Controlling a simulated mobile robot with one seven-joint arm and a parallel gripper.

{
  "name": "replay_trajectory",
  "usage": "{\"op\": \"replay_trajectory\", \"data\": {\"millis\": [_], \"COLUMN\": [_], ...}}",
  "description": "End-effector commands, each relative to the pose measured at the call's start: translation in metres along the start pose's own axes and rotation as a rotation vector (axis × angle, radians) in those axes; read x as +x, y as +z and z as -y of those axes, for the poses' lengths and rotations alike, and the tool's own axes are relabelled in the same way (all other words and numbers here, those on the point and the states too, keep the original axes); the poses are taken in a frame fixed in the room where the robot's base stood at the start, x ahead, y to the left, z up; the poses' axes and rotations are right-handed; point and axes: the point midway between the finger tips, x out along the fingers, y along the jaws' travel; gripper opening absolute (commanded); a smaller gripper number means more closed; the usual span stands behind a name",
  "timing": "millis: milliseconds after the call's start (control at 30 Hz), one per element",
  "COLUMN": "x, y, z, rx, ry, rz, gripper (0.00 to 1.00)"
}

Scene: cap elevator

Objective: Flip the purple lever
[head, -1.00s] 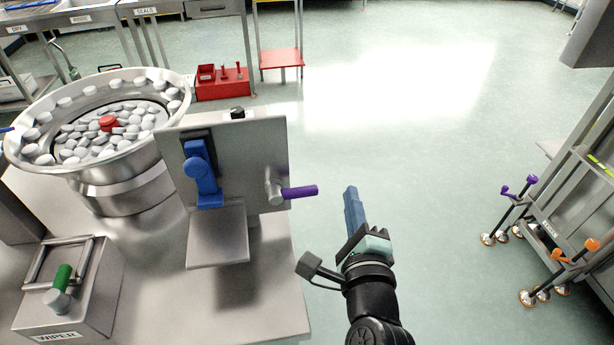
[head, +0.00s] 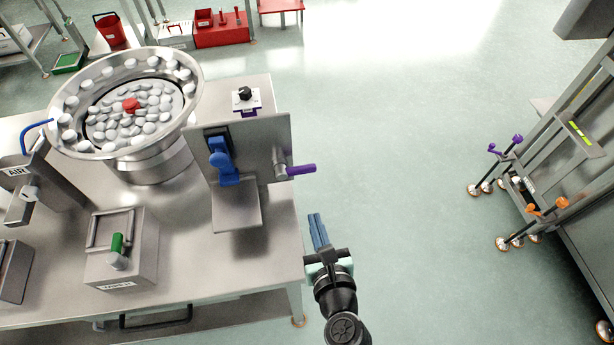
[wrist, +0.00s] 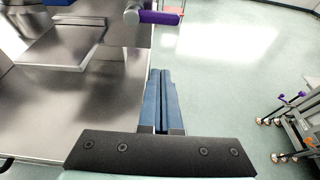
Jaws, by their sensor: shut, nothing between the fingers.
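The purple lever (head: 300,170) sticks out to the right from a metal pivot on the side of an upright steel plate. In the wrist view the purple lever (wrist: 161,17) lies at the top, just beyond the fingertips. My gripper (head: 316,217) has its blue fingers shut together with nothing between them. It is in front of and below the lever, just off the table's right edge, and apart from the lever. The fingers also show in the wrist view (wrist: 161,72), pointing toward the lever.
The steel plate (head: 262,140) carries a blue lever (head: 222,160) and a small shelf (head: 237,212). A steel bowl of white caps (head: 180,138) stands to the left. A box with a green handle (head: 117,243) sits on the table (head: 200,270). Open floor (head: 420,180) lies right of the table.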

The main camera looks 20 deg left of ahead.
Motion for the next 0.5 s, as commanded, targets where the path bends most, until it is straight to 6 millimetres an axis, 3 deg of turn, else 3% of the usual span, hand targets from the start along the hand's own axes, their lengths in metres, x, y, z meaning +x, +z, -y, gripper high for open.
{"op": "replay_trajectory", "data": {"millis": [267, 500], "x": [0.004, 0.036], "y": [0.0, 0.001], "z": [0.0, 0.0], "rx": [-0.003, -0.005], "ry": [0.0, 0.003], "rz": [0.001, 0.001], "gripper": [0.0, 0.0]}}
